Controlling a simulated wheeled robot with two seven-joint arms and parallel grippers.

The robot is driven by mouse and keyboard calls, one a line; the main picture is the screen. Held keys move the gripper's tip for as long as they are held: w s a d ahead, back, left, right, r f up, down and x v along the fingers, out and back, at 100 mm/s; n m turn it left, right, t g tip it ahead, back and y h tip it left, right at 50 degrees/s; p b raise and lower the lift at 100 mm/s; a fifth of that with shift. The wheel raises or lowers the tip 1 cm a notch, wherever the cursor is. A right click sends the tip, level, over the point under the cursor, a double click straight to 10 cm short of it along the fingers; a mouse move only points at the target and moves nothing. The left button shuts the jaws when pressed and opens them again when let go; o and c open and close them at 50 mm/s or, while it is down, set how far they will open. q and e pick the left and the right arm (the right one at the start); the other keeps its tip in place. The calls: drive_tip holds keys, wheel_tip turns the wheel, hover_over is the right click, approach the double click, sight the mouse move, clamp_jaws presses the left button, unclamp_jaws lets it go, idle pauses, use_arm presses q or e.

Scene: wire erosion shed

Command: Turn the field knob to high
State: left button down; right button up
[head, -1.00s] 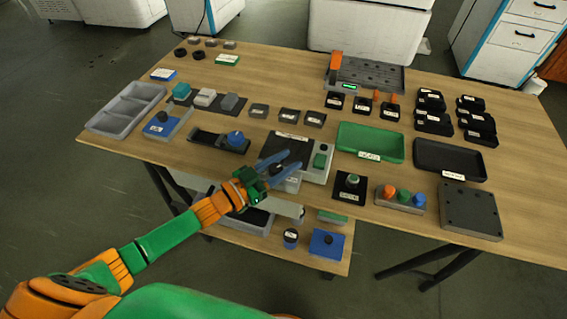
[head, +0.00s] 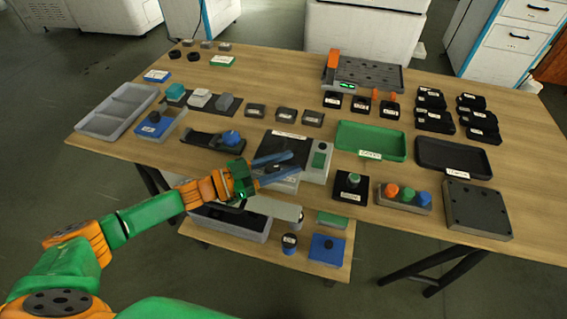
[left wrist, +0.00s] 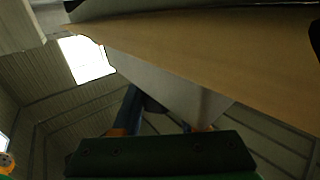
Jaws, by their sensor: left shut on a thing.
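A grey and black box (head: 288,150) with a label and a small green screen stands at the table's front middle. My left gripper (head: 283,167) is at its front face, its two blue fingers pointing at the box. In the head view the fingers hide the knob. Its pointer and setting marks cannot be read. My right gripper is not in view.
A black stand with a blue knob (head: 231,138) is left of the box. A green tray (head: 371,142), a black block with a green knob (head: 349,186) and a three-button box (head: 403,195) are to the right. A lower shelf (head: 215,237) lies under the arm.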

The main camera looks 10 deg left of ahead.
sight(254, 174)
use_arm(q)
drive_tip(key=shift+c, duration=2.2)
unclamp_jaws()
drive_tip(key=shift+d, duration=0.1)
drive_tip(key=v, duration=0.6)
drive_tip(key=shift+s+a+f+b, duration=0.15)
drive_tip(key=shift+s+a+b, duration=0.1)
drive_tip(key=shift+b, duration=0.1)
drive_tip(key=shift+s+a, duration=0.1)
drive_tip(key=shift+a, duration=0.1)
